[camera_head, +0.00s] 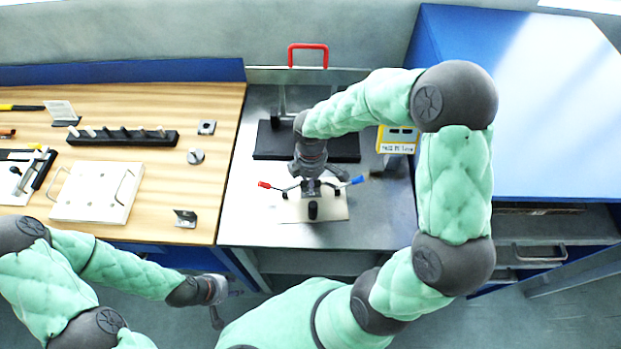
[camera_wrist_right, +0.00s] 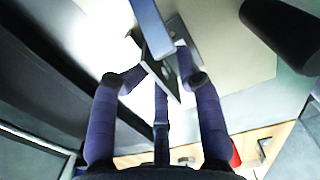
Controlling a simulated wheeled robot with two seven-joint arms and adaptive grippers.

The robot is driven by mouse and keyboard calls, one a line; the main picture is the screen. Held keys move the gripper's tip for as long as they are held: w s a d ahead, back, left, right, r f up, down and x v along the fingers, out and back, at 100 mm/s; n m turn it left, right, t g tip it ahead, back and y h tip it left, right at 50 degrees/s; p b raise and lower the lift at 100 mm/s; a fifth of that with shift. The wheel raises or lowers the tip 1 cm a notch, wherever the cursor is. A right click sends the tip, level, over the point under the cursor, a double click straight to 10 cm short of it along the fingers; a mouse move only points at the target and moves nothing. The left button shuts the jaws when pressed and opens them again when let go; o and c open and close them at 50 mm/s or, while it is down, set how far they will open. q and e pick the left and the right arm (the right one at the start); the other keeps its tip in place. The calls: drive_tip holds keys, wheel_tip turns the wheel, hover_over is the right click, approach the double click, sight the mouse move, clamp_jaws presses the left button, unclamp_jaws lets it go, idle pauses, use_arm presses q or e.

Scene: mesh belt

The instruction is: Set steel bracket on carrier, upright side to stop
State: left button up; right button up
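A steel bracket (camera_wrist_right: 176,28) shows between the fingers of my right gripper (camera_wrist_right: 158,72) in the right wrist view, seen at a slant over a pale plate. The fingers lie on both sides of it; I cannot tell whether they press on it. In the head view my right gripper (camera_head: 312,180) is low over the pale carrier plate (camera_head: 334,208), between a red-tipped lever (camera_head: 265,185) and a blue-tipped lever (camera_head: 357,180). It hides most of the bracket there. My left gripper (camera_head: 216,312) hangs in front of the bench, its fingers unclear.
An L-shaped metal piece (camera_head: 185,218) lies on the wooden bench (camera_head: 200,190), with a square piece (camera_head: 206,127) and a round piece (camera_head: 196,156) behind. A black post (camera_head: 313,211) stands on the carrier's near side. A yellow box (camera_head: 397,139) is to the right.

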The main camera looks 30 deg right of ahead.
wheel_tip(320, 180, up, 13)
drive_tip(key=p, duration=0.2)
drive_tip(key=shift+f+p, duration=0.2)
drive_tip(key=shift+p, duration=0.2)
